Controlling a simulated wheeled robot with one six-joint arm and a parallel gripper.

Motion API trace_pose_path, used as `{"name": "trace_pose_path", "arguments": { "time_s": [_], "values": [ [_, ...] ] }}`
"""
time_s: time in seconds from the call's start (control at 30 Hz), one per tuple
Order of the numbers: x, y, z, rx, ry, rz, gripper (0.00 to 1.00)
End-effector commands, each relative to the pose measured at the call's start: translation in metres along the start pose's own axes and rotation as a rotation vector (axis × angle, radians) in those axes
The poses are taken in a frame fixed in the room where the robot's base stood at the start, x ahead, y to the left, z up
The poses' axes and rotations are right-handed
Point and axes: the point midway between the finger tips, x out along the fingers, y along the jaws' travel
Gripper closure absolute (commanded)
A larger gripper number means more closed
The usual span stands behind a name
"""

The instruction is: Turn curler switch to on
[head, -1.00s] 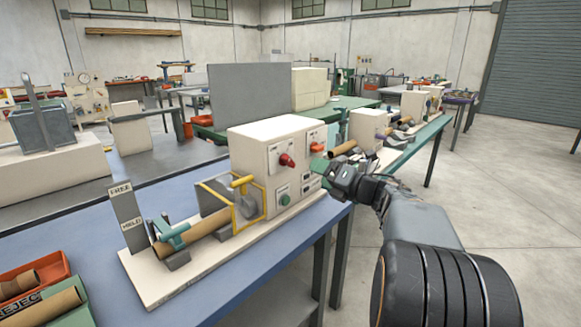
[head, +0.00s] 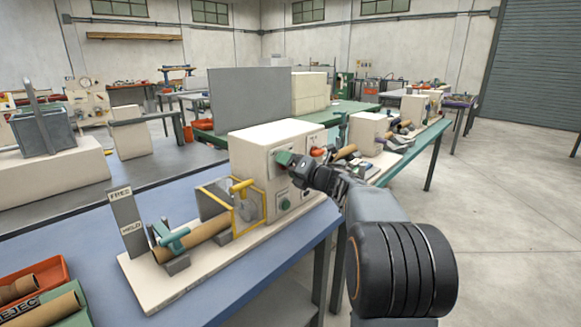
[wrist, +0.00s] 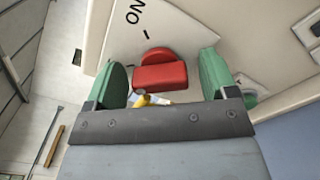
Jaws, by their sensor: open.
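The cream winder box (head: 262,150) stands on the blue bench. In the wrist view a red switch knob (wrist: 160,76) sits on its panel, with a black "ON" label (wrist: 135,12) and a tick mark beyond it. My gripper (wrist: 164,78) is open, with one green finger on each side of the red knob. I cannot tell whether the fingers touch it. In the head view my gripper (head: 287,160) is at the panel's upper left and hides this knob.
An orange-red control (head: 316,151) and a green button (head: 284,204) are near my gripper on the panel. A yellow guard frame (head: 247,212) and a brown tube (head: 205,230) lie left of the box. Open floor (head: 500,200) is at right.

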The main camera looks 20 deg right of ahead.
Motion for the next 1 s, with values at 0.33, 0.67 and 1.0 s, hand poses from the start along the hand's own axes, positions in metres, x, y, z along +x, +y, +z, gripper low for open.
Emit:
{"name": "trace_pose_path", "arguments": {
  "time_s": [0.33,0.67,1.0],
  "values": [
    [-0.0003,0.0002,0.0001,0.000,0.000,0.000,0.39],
    [-0.0004,0.0001,0.0002,0.000,0.000,0.000,0.70],
    [-0.0004,0.0015,0.0016,0.065,0.000,0.000,0.71]
  ]
}}
